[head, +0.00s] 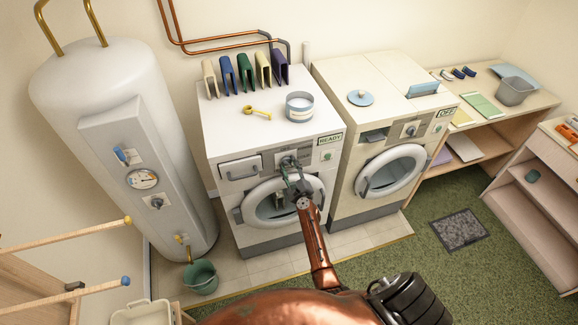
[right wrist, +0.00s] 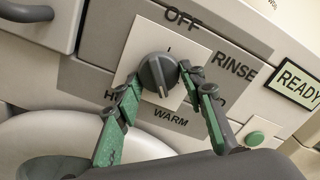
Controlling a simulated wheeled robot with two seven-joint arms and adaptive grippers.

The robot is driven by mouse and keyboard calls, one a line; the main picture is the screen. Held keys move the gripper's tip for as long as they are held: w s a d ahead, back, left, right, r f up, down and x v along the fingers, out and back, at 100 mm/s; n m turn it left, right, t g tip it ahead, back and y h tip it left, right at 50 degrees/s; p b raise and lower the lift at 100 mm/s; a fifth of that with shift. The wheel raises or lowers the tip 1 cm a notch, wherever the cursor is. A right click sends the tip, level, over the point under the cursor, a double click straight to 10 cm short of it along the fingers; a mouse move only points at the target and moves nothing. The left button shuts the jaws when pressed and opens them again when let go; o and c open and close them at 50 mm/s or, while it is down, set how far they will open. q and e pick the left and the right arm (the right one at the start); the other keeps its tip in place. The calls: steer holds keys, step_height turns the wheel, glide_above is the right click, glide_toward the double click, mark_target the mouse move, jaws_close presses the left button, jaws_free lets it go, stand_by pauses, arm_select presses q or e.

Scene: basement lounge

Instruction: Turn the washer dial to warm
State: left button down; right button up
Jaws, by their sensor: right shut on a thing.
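The washer (head: 232,135) is the white front-loading machine at the middle left, with a lit READY display (head: 330,139). Its dial (right wrist: 158,72) is a dark grey knob on a white plate, with OFF above, RINSE to the right, WARM below and an H at the left; another label is partly hidden by a finger. A pale line on the dial points down, roughly towards WARM. My right gripper (right wrist: 162,80) is shut on the dial, with one green finger on each side. In the head view the gripper (head: 292,174) reaches the washer's panel. My left gripper is out of view.
A second machine (head: 350,85) with an OFF display stands just right of the washer. A tall water heater (head: 110,80) stands at left, with a green bucket (head: 201,277) below. A tin (head: 300,106) and yellow scoop (head: 257,112) sit on the washer.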

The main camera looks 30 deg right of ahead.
steer(key=shift+f+m, duration=0.1)
steer(key=shift+m, duration=0.7)
steer(key=o, duration=1.1)
